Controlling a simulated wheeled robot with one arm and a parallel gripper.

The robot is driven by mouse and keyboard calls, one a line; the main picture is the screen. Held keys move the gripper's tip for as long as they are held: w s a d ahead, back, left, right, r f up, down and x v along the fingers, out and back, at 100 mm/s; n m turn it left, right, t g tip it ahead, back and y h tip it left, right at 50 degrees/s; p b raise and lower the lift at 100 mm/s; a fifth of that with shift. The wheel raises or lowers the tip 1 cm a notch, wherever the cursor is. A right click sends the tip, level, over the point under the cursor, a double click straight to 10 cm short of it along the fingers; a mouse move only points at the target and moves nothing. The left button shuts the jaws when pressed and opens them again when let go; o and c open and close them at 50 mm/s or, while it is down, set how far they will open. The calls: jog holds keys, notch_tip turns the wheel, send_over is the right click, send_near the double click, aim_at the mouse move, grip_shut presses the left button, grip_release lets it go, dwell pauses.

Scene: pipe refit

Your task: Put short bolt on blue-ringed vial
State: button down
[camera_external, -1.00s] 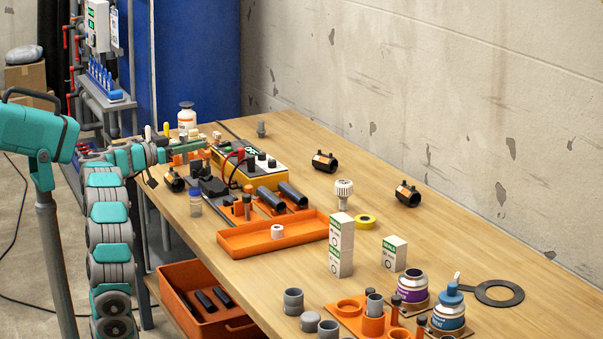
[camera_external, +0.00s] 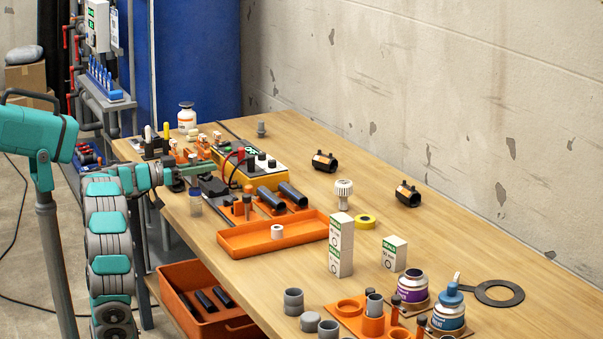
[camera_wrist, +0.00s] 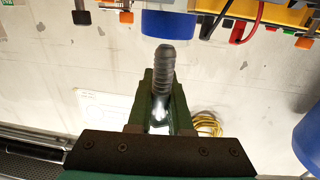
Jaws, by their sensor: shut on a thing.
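My gripper (camera_external: 202,168) is over the left edge of the workbench, close above the clear blue-ringed vial (camera_external: 195,205). In the wrist view its green fingers (camera_wrist: 161,108) are shut on a short bolt (camera_wrist: 163,68), whose dark threaded shank sticks out beyond them. A blue ring-shaped part (camera_wrist: 171,24) shows just past the bolt's tip; I cannot tell whether they touch. In the external view the bolt is too small and covered to make out clearly. The vial looks upright.
An orange tray (camera_external: 262,241) with a white roll lies nearby on the bench. A yellow meter box (camera_external: 262,171) and black pipes (camera_external: 292,194) stand close right of my gripper. A white bottle (camera_external: 187,117) stands behind.

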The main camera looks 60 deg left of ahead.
aim_at(193, 155)
jog(key=shift+f, duration=0.1)
jog(key=c, duration=0.8)
grip_release()
jog(key=shift+c, duration=0.2)
jog(key=shift+s+a, duration=0.15)
jog(key=shift+s, duration=1.5)
notch_tip(193, 155, up, 7)
jog(key=shift+w+r+p, duration=0.1)
jog(key=shift+w+p, duration=0.05)
jog(key=shift+p, duration=0.65)
